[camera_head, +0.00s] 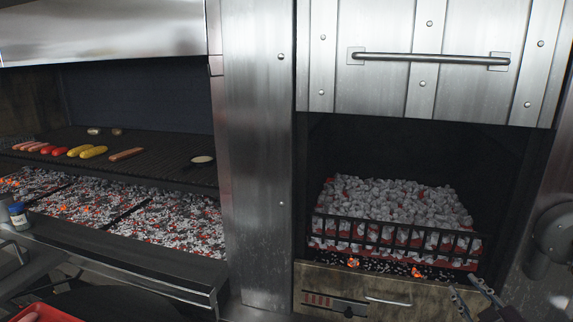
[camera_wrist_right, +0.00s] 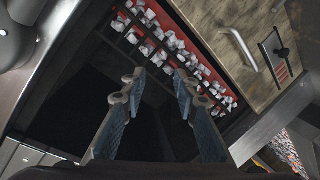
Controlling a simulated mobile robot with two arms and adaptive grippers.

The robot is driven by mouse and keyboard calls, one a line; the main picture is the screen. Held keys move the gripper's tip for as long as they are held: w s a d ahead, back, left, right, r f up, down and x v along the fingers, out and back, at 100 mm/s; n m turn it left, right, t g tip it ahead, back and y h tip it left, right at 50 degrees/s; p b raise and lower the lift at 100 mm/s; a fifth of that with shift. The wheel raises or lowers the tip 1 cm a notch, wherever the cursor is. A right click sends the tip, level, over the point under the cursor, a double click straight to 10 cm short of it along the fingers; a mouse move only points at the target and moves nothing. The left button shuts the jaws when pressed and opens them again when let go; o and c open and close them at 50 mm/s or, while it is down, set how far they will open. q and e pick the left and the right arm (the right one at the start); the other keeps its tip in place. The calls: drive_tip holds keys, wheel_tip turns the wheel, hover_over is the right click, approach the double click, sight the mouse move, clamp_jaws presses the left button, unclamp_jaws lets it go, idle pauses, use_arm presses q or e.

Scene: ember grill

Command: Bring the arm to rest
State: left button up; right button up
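My right gripper (camera_head: 468,293) is at the lower right of the head view, in front of the firebox drawer front (camera_head: 335,290). Its two fingers are apart with nothing between them. In the right wrist view the fingers (camera_wrist_right: 158,82) are also spread and empty, with the dark firebox opening and the coal basket (camera_wrist_right: 178,50) beyond them. I cannot make out my left gripper in the head view.
The firebox holds a basket of grey and red coals (camera_head: 395,236), with a few glowing embers (camera_head: 416,272) below. Above is a steel door with a bar handle (camera_head: 430,59). At left, sausages and corn (camera_head: 93,152) lie on a grill (camera_head: 165,172) above hot coals (camera_head: 180,222).

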drive_tip(key=s+a+f+m+g, duration=0.2)
drive_tip(key=s+a+f+g, duration=0.15)
drive_tip(key=s+f, duration=0.35)
drive_tip(key=s+a+f+m+g, duration=0.15)
drive_tip(key=s+a+f, duration=0.3)
drive_tip(key=f, duration=0.45)
drive_tip(key=s+a+f+g+y, duration=0.1)
drive_tip(key=s+a+f+g, duration=0.25)
drive_tip(key=s+a, duration=0.4)
drive_tip(key=s+a+f+g+y, duration=0.1)
drive_tip(key=s+a+f+g, duration=0.25)
drive_tip(key=s, duration=0.75)
drive_tip(key=s+f+g, duration=0.1)
drive_tip(key=s+f, duration=0.2)
drive_tip(key=f, duration=2.5)
drive_tip(key=s+d+f+g, duration=0.1)
drive_tip(key=s+d+f, duration=0.1)
drive_tip(key=s+f, duration=1.3)
drive_tip(key=shift+s+g, duration=0.3)
drive_tip(key=shift+s, duration=0.7)
drive_tip(key=shift+m, duration=0.25)
